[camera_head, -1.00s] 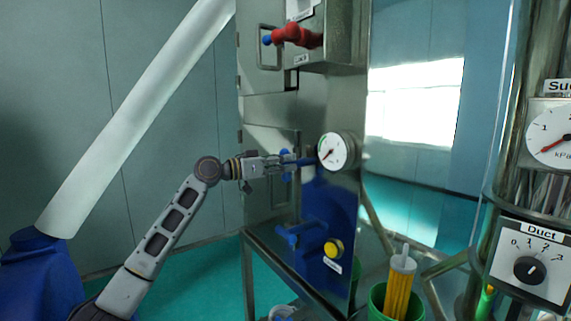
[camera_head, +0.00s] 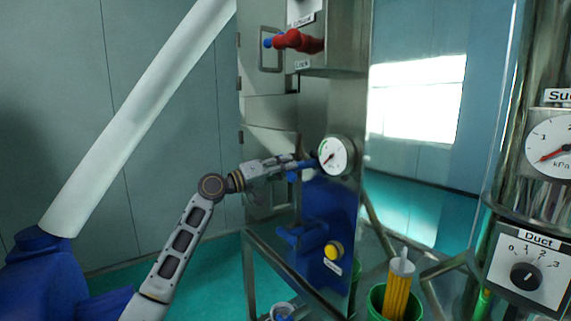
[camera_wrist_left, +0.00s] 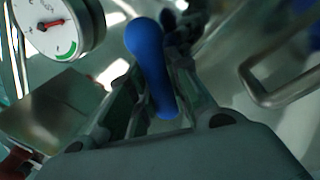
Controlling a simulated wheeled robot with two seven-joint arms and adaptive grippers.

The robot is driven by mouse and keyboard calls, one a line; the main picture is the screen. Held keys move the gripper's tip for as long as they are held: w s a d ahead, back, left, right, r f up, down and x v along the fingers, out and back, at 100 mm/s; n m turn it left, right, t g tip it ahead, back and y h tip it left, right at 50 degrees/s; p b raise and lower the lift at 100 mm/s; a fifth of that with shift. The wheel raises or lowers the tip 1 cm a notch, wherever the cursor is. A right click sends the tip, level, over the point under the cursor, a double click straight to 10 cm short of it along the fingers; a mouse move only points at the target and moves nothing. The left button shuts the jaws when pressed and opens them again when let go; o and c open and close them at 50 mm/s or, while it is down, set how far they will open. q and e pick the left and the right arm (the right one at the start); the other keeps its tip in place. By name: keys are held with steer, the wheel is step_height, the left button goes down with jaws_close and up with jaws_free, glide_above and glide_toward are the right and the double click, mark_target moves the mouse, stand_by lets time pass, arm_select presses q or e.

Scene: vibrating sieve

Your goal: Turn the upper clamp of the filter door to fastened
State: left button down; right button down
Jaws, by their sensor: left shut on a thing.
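The upper clamp's blue handle (camera_wrist_left: 150,65) lies between the fingers of my left gripper in the left wrist view. My left gripper (camera_head: 290,167) is shut on this handle, just left of the round gauge, in the head view. Part of the blue handle (camera_head: 305,163) shows beyond the fingertips. The gripper hides most of the clamp and its mount. My right gripper is not in view.
A white-faced gauge (camera_head: 333,155) is close to the right of my left gripper. Above is a red lever with a blue tip (camera_head: 293,40). A metal loop handle (camera_head: 270,48) is on the left panel. A yellow knob (camera_head: 333,250) and green bin (camera_head: 383,303) are below.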

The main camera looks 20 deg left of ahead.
arm_select(q)
steer(key=n+t+p, duration=0.1)
steer(key=n+p, duration=0.1)
steer(key=n, duration=0.2)
steer(key=shift+a+p, duration=0.1)
steer(key=shift+p, duration=0.2)
steer(key=n+p, duration=0.1)
steer(key=n, duration=0.1)
steer(key=n+t+y+p, duration=0.1)
steer(key=n+p, duration=0.1)
steer(key=shift+f+y, duration=0.1)
steer(key=shift+y, duration=0.2)
steer(key=shift+n+p, duration=0.4)
steer(key=shift+f, duration=0.1)
steer(key=c, duration=1.3)
jaws_free()
steer(key=shift+w+f, duration=0.1)
